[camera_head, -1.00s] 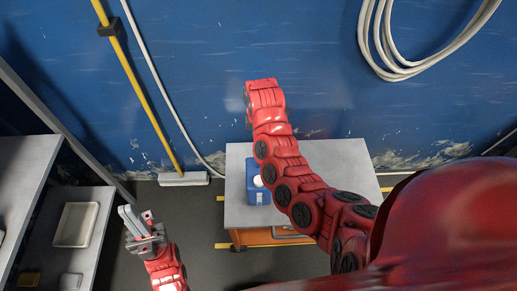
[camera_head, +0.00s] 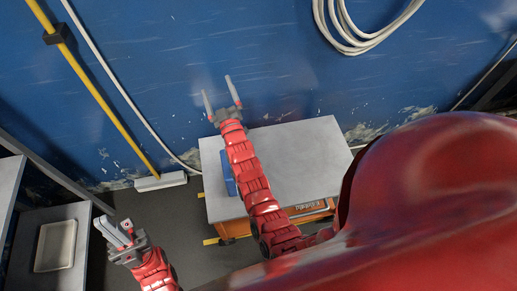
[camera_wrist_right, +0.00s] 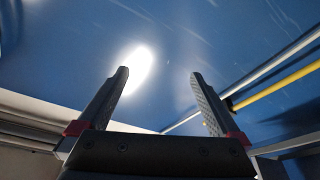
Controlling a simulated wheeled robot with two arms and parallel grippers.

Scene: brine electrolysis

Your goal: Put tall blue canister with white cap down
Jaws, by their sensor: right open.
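The blue canister (camera_head: 229,180) stands on the grey top of a small table (camera_head: 300,160), at its left side. My right forearm covers much of it in the head view, and its white cap is hidden now. My right gripper (camera_head: 218,86) is open and empty, raised beyond the canister and pointing to the blue wall. In the right wrist view the open fingers (camera_wrist_right: 158,80) have nothing between them. My left gripper (camera_head: 112,226) is at the lower left, away from the canister, with no object visible in it. Its fingers look close together, but their gap is unclear.
The blue wall (camera_head: 150,80) rises close behind the table. A yellow pole (camera_head: 95,90) and a white squeegee-like head (camera_head: 160,181) stand left of it. A shelf with a pale tray (camera_head: 55,246) is at far left. The table's right half is clear.

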